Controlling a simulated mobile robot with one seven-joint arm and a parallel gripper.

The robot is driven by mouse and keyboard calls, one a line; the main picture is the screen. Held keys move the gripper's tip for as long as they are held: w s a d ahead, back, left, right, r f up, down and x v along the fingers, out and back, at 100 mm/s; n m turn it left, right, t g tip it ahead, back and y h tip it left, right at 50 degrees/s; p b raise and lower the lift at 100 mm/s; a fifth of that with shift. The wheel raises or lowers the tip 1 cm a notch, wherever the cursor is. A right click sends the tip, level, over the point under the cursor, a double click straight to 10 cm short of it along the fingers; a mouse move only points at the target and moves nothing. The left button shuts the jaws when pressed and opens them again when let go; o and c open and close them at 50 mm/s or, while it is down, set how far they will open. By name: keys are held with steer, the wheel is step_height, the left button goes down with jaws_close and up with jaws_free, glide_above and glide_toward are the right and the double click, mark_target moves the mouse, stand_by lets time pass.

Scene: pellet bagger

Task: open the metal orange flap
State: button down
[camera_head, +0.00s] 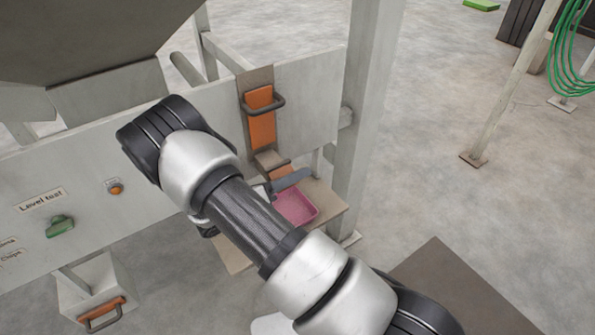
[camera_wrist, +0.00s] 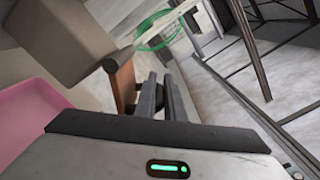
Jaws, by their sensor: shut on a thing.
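An orange metal flap (camera_head: 281,173) sits low on the panel, at the mouth of a small chute above a pink tray (camera_head: 295,206). Its orange-brown face (camera_wrist: 124,84) shows edge-on just left of my fingers in the wrist view. My gripper (camera_head: 290,181) is at this flap, partly hidden behind my arm in the head view. In the wrist view my gripper (camera_wrist: 163,96) has its two dark fingers close together, shut on what seems to be the flap's edge or handle. The exact contact is hidden.
Above is another orange plate (camera_head: 261,127) with a dark handle. A box (camera_head: 95,285) with an orange-handled front stands lower left. The pink tray (camera_wrist: 28,115) lies left of my gripper in the wrist view. A grey post (camera_head: 368,110) stands right; open floor lies beyond.

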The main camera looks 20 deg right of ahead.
steer(key=shift+w+r+n+p, duration=0.1)
steer(key=shift+r+n+p, duration=0.45)
steer(key=shift+n, duration=0.3)
steer(key=shift+w+r+n+p, duration=0.1)
steer(key=shift+r+n+p, duration=0.4)
steer(key=shift+n, duration=0.35)
steer(key=shift+a+f, duration=0.1)
steer(key=c, duration=2.1)
jaws_free()
steer(key=b+v, duration=0.1)
steer(key=v, duration=1.6)
steer(key=shift+a, duration=0.2)
